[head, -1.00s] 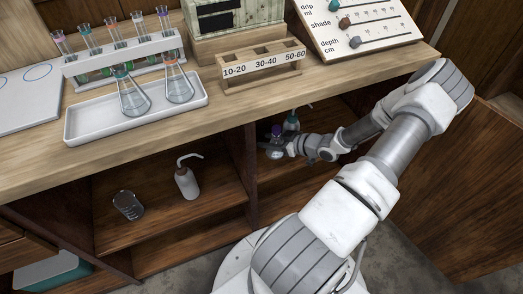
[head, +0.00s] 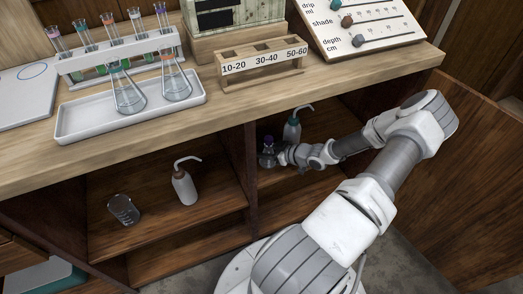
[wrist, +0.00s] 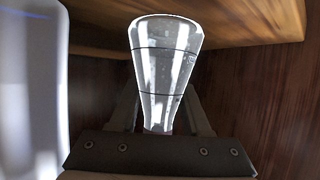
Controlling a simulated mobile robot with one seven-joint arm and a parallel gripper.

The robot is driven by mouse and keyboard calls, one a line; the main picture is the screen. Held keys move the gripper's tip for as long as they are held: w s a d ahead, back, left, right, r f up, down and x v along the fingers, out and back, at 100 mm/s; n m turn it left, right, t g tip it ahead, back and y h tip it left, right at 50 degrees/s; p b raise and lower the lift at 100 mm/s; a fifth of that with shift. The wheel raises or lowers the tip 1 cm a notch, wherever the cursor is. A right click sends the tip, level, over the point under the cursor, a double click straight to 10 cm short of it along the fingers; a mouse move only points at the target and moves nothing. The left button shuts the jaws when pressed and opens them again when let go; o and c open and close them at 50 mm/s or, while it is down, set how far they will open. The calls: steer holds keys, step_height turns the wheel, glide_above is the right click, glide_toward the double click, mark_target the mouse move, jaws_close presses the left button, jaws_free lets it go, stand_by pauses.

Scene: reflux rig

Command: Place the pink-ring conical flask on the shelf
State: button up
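A clear conical flask (wrist: 165,70) fills the middle of the wrist view, with its neck between the fingers. My gripper (wrist: 160,125) is shut on that neck. The shelf (head: 315,125) is this compartment's wooden board. I cannot tell whether the flask's base touches the board.
A teal-filled wash bottle (head: 292,131) stands just behind and right of the flask. A wooden divider (head: 250,180) is at the left. The left compartment holds a white wash bottle (head: 184,186) and a beaker (head: 123,210). Two flasks stand on the white tray (head: 80,130) above.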

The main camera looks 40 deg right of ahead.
steer(key=o, duration=0.4)
steer(key=shift+o, duration=0.2)
steer(key=shift+r, duration=0.15)
steer(key=p+v, duration=0.4)
steer(key=v, duration=0.8)
